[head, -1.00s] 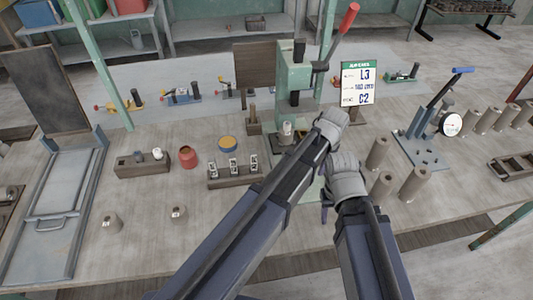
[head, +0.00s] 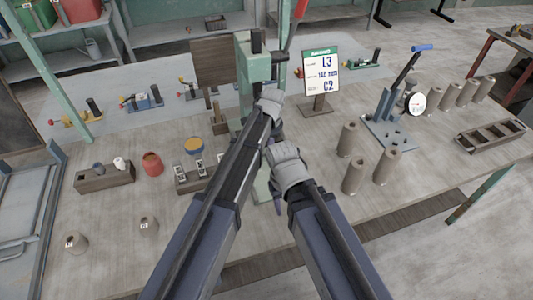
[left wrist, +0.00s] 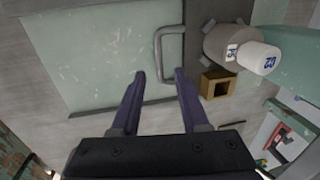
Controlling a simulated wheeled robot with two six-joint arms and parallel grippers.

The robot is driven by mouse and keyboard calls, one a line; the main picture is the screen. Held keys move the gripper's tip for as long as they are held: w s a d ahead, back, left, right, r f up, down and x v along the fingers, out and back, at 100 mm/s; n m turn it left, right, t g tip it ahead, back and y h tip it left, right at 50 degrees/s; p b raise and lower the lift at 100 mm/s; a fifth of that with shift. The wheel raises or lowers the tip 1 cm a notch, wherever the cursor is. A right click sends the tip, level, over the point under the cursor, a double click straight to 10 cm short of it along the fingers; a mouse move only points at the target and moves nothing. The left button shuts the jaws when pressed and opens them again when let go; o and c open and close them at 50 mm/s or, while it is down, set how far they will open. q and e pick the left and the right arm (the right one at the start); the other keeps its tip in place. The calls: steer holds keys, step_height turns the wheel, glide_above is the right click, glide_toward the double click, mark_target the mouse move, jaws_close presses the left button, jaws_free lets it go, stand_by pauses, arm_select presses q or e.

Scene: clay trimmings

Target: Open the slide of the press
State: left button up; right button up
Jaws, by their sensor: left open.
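The green press (head: 256,62) stands on the bench, with its red-knobbed lever cut off at the top. My left gripper (head: 270,104) is in front of its column, its fingers hidden in the head view. In the left wrist view the gripper (left wrist: 161,78) is open, nothing between its fingers. A grey U-shaped handle (left wrist: 160,55) lies just beyond the fingertips, at the edge of a pale green plate (left wrist: 95,45). I cannot tell whether the fingers touch it. My right gripper (head: 285,160) is in front of the press base; its fingers are mostly hidden.
In the left wrist view, a grey cylinder (left wrist: 225,45) with a white labelled piece and a brass block (left wrist: 216,83) sit right of the handle. Clay cylinders (head: 354,175) stand right of my right arm. A sign (head: 321,72) stands behind.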

arm_select(q)
steer(key=f+b, duration=0.3)
steer(key=w+f+b, duration=0.1)
steer(key=f, duration=0.1)
steer(key=shift+a+f, duration=0.1)
steer(key=shift+f, duration=0.05)
arm_select(e)
step_height(320, 180, down, 5)
steer(key=shift+f, duration=0.2)
arm_select(q)
steer(key=shift+c, duration=0.2)
arm_select(e)
steer(key=shift+r, duration=0.1)
arm_select(q)
jaws_close()
stand_by(0.6)
